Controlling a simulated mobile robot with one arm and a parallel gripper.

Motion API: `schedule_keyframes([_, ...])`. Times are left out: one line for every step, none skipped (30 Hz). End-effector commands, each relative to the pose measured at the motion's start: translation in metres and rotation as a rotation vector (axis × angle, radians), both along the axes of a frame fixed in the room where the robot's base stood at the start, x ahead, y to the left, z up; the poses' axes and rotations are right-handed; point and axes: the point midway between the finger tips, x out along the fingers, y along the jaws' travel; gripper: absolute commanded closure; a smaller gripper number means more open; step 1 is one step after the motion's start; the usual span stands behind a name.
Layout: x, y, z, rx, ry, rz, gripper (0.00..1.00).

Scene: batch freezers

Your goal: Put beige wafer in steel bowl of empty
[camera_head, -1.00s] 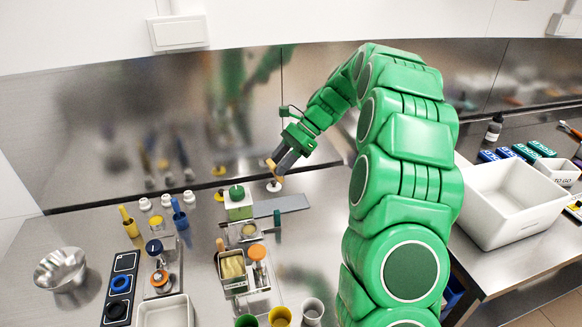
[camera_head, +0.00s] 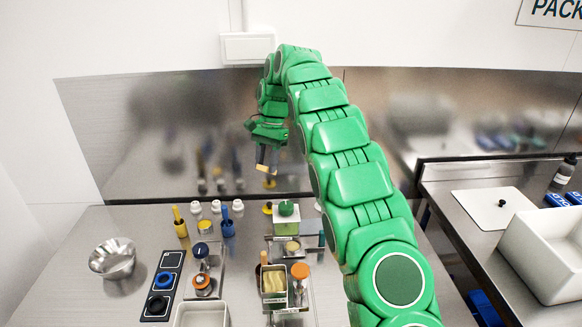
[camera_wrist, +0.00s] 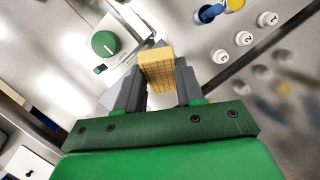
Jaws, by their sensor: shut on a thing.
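My gripper (camera_head: 267,168) is shut on the beige wafer (camera_wrist: 157,66), whose grid pattern shows between the two grey fingers in the wrist view. In the head view the wafer's pale end (camera_head: 265,169) shows below the fingers, held in the air in front of the back wall panel, above the bench. The steel bowl (camera_head: 112,262) stands at the left of the bench, well to the left of my gripper. The part of its inside that shows looks empty.
A panel with blue and black rings (camera_head: 163,286) lies beside the bowl. A white bin (camera_head: 548,245) is at right.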

Motion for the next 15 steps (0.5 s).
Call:
schedule_keyframes([0.003, 0.018, 0.001, -0.016, -0.029, 0.055, 0.92])
schedule_keyframes([0.005, 0.029, 0.003, -0.024, -0.048, 0.09, 0.92])
schedule_keyframes([0.006, 0.043, 0.004, -0.034, -0.071, 0.137, 0.92])
schedule_keyframes([0.007, 0.054, 0.004, -0.042, -0.088, 0.174, 0.92])
schedule_keyframes([0.007, 0.066, 0.004, -0.05, -0.106, 0.209, 0.92])
schedule_keyframes([0.008, 0.082, 0.006, -0.056, -0.132, 0.257, 0.92])
schedule_keyframes([0.008, 0.092, 0.007, -0.06, -0.15, 0.291, 0.92])
schedule_keyframes([0.007, 0.103, 0.008, -0.065, -0.167, 0.324, 0.92])
schedule_keyframes([0.006, 0.118, 0.008, -0.07, -0.189, 0.37, 0.92])
schedule_keyframes([0.005, 0.13, 0.009, -0.073, -0.205, 0.402, 0.92])
schedule_keyframes([0.004, 0.14, 0.01, -0.075, -0.222, 0.434, 0.92])
schedule_keyframes([0.002, 0.155, 0.011, -0.077, -0.246, 0.474, 0.92])
schedule_keyframes([0.001, 0.166, 0.012, -0.076, -0.263, 0.507, 0.92])
schedule_keyframes([-0.001, 0.178, 0.013, -0.076, -0.281, 0.537, 0.92])
schedule_keyframes([-0.004, 0.193, 0.014, -0.076, -0.302, 0.578, 0.92])
